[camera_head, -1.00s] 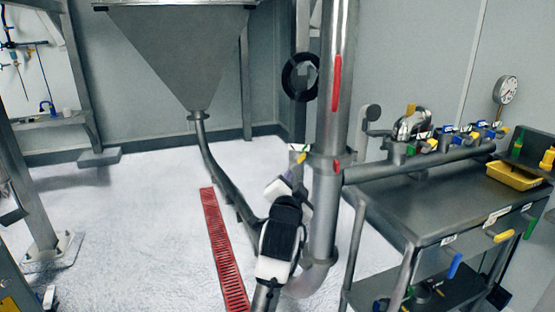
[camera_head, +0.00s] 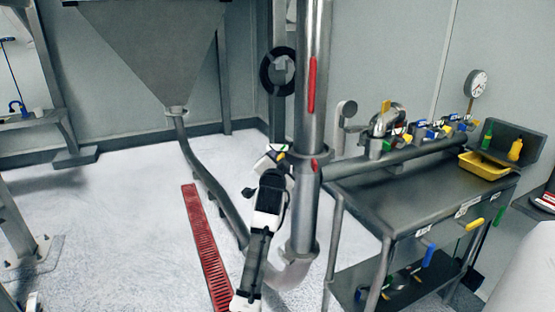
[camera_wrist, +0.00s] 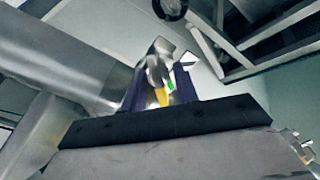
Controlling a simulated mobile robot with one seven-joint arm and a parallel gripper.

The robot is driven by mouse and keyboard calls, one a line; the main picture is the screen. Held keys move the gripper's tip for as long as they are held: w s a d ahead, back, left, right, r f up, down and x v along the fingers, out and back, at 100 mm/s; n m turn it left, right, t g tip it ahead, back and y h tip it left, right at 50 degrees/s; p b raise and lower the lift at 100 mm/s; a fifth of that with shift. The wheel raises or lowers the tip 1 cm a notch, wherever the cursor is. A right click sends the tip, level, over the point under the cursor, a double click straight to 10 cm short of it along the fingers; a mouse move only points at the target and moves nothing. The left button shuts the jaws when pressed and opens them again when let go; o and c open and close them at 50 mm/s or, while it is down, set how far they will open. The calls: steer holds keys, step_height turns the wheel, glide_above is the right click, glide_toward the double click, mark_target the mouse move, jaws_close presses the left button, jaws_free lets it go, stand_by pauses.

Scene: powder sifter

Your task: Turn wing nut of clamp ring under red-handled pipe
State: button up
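The vertical steel pipe (camera_head: 309,125) has a red handle (camera_head: 312,84) on its upper part. A collar (camera_head: 308,170), which looks like the clamp ring, sits below the handle where the side pipe joins. My gripper (camera_head: 272,156) is just left of this collar. In the wrist view my gripper (camera_wrist: 160,92) has its dark purple fingers apart. A shiny metal piece (camera_wrist: 157,62), which looks like the wing nut, shows at the fingertips, close to or between them. Contact is unclear. Small green and yellow patches show there too. The nut is hidden in the head view.
A steel cart (camera_head: 402,205) with valves, a gauge (camera_head: 476,84) and a yellow tray (camera_head: 484,165) stands right of the pipe. A hopper (camera_head: 160,60) with a sloping outlet pipe (camera_head: 205,170) is at left. A red floor grate (camera_head: 208,245) runs below. Floor at left is open.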

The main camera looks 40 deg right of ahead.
jaws_close()
